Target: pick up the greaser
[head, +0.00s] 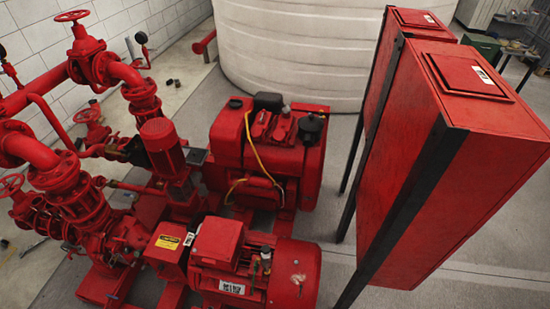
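Neither of my grippers shows in the head view. A small upright fitting with a pale body and dark top (266,259) sits on the red motor (285,285) at the bottom centre. It may be the greaser, but it is too small to tell for certain. Nothing is seen touching it from my side.
A red engine (226,136) with yellow cables stands behind the motor. Red pipes and valves (95,65) fill the left. Tall red cabinets (450,160) on black legs stand at the right. A large white tank (290,50) is behind. Grey floor (336,215) is clear between motor and cabinets.

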